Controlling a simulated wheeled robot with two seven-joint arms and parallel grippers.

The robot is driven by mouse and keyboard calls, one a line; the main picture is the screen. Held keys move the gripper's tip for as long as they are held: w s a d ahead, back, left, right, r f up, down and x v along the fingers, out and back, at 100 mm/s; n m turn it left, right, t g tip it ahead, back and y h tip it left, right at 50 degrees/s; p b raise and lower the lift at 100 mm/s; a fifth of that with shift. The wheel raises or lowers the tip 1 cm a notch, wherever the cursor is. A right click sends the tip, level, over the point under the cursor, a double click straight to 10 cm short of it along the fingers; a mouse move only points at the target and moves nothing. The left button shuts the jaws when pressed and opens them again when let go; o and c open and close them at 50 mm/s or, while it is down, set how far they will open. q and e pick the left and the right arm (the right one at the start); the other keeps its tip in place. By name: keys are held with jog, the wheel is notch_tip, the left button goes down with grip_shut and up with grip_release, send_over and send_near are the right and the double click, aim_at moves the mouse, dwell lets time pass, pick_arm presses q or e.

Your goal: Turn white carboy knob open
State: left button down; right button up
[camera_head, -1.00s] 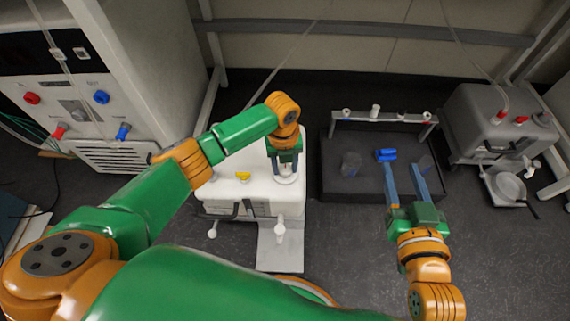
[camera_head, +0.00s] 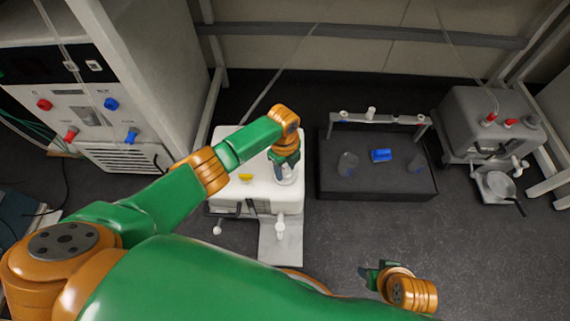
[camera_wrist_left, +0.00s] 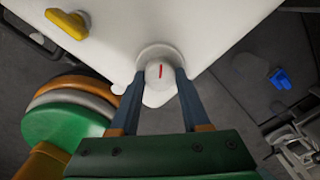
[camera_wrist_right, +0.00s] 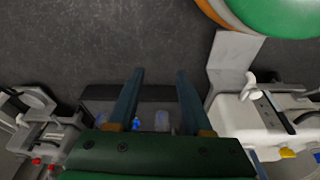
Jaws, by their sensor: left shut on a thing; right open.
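The white carboy (camera_head: 232,187) stands in the middle of the head view, with a yellow knob (camera_head: 245,177) on its top. In the left wrist view, the round white knob (camera_wrist_left: 160,73) has a red line across it. My left gripper (camera_head: 285,176) points down at the carboy's right side. In the left wrist view, its fingers are shut on the white knob, one on each side. My right gripper (camera_wrist_right: 155,75) is open and empty, its fingers apart. In the head view my right wrist is at the lower right, and its fingers are hard to make out.
A black tray (camera_head: 376,193) right of the carboy holds clear vessels and a blue object (camera_head: 381,155), with a rack along its back. A grey carboy (camera_head: 480,120) with red knobs stands at the far right. A cabinet with red and blue knobs is at left.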

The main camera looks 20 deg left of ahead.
pick_arm(q)
jog(key=shift+r+n+p, duration=0.1)
jog(key=shift+n+p, duration=0.2)
jog(key=shift+n, duration=0.6)
jog(key=n, duration=0.2)
jog(key=shift+n+p, duration=0.35)
jog(key=shift+n, duration=1.25)
jog(key=shift+n+p, duration=0.35)
jog(key=shift+n, duration=1.05)
pick_arm(e)
jog(key=shift+s+d+f, duration=0.1)
jog(key=shift+s+f, duration=0.1)
jog(key=shift+f, duration=0.65)
jog(key=shift+s+f, duration=0.25)
jog(key=shift+f, duration=0.55)
jog(key=shift+s+d+f, duration=0.1)
jog(key=shift+s+f, duration=0.1)
jog(key=shift+f, duration=0.65)
pick_arm(q)
jog(key=shift+c, duration=1.8)
grip_release()
